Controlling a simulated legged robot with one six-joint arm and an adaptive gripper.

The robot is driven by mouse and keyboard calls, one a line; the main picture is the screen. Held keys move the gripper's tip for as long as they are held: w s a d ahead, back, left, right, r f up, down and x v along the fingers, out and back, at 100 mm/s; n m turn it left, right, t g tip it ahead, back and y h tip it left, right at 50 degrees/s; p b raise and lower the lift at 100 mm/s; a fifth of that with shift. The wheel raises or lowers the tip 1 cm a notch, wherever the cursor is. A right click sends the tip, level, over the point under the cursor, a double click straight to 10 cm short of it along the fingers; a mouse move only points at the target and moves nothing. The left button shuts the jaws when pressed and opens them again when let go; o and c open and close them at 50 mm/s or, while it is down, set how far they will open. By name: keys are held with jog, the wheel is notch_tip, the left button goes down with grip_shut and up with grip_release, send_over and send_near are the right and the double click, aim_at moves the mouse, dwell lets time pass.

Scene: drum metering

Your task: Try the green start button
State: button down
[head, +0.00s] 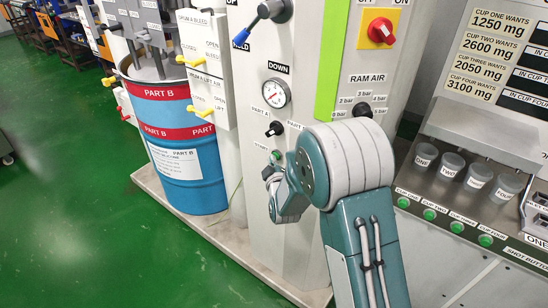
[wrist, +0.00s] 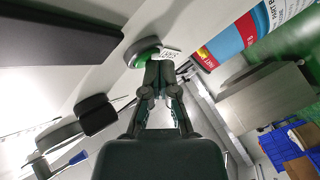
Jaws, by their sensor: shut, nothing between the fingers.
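The green start button (head: 276,155) is on the white panel, beside a small START label and below the part A/part B selector knob. My arm partly crowds it in the head view. In the wrist view the round button (wrist: 142,50) has a grey rim with green showing at its lower edge, and the label (wrist: 172,53) is to its right. My gripper (wrist: 160,66) is shut and empty, its fingertips right at the button's lower right edge in the picture. I cannot tell whether they touch it. In the head view the fingertips are mostly hidden behind my arm.
A black selector knob (head: 274,129) and a pressure gauge (head: 275,93) are just above the button. A blue PART B drum (head: 182,150) stands left, with yellow-handled valves beside it. Cups and more green buttons (head: 429,214) are at right. Green floor is open at left.

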dwell(0.3)
jog(key=shift+s+a, duration=0.5)
jog(key=shift+s, duration=0.15)
jog(key=s+a, duration=0.1)
jog(key=s, duration=0.1)
jog(key=s+a, duration=0.2)
dwell(0.4)
dwell(0.6)
